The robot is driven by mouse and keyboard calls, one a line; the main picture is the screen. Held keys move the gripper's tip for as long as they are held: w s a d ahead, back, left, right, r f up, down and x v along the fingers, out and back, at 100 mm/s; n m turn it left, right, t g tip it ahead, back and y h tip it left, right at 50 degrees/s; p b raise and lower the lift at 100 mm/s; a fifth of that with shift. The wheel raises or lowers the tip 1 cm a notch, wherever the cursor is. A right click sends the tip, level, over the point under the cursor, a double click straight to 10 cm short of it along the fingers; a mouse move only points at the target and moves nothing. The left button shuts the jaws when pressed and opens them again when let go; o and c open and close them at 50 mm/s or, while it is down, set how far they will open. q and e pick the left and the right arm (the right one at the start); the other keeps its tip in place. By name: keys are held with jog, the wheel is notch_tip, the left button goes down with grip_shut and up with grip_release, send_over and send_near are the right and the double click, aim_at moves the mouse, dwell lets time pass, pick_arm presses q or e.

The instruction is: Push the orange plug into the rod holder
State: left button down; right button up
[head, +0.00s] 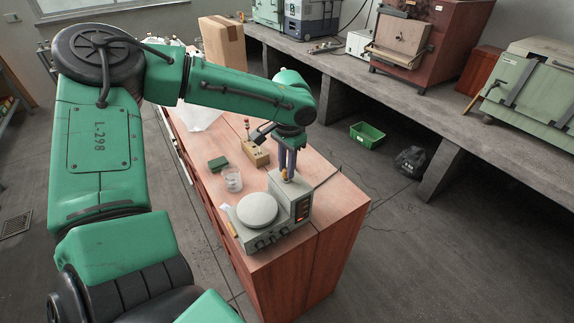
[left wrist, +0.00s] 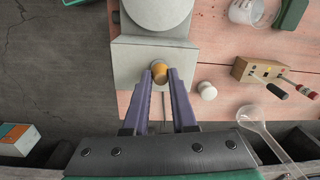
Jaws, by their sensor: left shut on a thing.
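The orange plug (left wrist: 159,70) is between the fingertips of my left gripper (left wrist: 160,78) in the left wrist view. In the head view the left gripper (head: 287,177) points down, shut on the plug, at the raised rear box of the grey hotplate stirrer (head: 256,235). In the left wrist view the plug lies over that pale box top (left wrist: 130,62). The rod holder itself does not show clearly; the plug and fingers cover that spot. I cannot tell how deep the plug sits. My right gripper is not in view.
Close by on the wooden cabinet top are a clear beaker (head: 232,181), a green box (head: 218,163) and a wooden block with tools (head: 256,154). A white cap (left wrist: 207,90) and a clear spoon (left wrist: 255,122) lie right of the gripper.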

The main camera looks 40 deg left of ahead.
pick_arm(q)
jog(key=shift+f, duration=0.55)
dwell(0.4)
jog(key=shift+c, duration=1.2)
grip_release()
notch_tip(320, 180, up, 7)
jog(key=p, duration=0.7)
jog(key=shift+f, duration=0.1)
